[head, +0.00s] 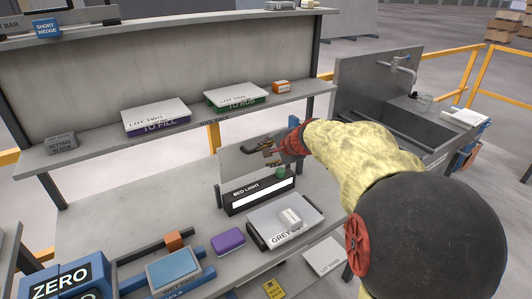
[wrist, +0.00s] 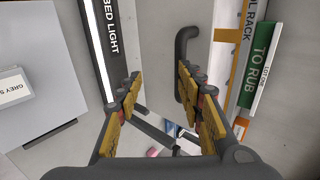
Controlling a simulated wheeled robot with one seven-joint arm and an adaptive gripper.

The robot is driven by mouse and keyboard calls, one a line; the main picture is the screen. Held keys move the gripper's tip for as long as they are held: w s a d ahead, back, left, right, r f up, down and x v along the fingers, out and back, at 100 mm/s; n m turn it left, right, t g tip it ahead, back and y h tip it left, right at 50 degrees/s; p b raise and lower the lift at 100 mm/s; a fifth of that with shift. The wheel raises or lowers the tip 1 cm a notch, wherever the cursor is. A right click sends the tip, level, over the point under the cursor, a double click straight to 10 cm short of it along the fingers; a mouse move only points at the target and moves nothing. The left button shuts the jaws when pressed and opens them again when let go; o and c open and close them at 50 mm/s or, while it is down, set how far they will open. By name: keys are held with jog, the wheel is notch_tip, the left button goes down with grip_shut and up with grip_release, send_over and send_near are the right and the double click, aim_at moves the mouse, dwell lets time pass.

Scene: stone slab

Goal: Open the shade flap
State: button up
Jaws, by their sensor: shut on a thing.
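The shade flap (head: 233,170) is a pale grey panel standing up behind the bed light (head: 260,197), a dark box with a white lit strip. Its dark bent handle (wrist: 186,60) shows in the wrist view, beside the right finger. My gripper (head: 270,149) is at the flap's upper right part, reaching in from the right. In the wrist view my gripper (wrist: 160,88) has its yellow-padded fingers some way apart, on the flap. The exact contact between fingers and handle is hard to see.
A tool rack shelf (head: 190,122) above carries the lot two box (head: 157,117), the lot one box (head: 236,96) and an orange block (head: 281,87). A grey box (head: 284,222), purple block (head: 228,241) and blue pad (head: 174,270) lie in front. A sink (head: 400,112) stands right.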

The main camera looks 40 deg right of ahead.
jog(key=v, duration=1)
jog(key=shift+r, duration=0.5)
jog(key=s+a+f+n+g, duration=0.4)
jog(key=s+a+f+n, duration=0.35)
jog(key=s, duration=0.25)
jog(key=s+a+n+p, duration=0.1)
jog(key=s+a+n, duration=0.4)
jog(key=a, duration=0.4)
jog(key=s+a+n+p, duration=0.1)
jog(key=s+a+n, duration=0.5)
jog(key=a, duration=0.3)
jog(key=shift+s+r+y, duration=0.3)
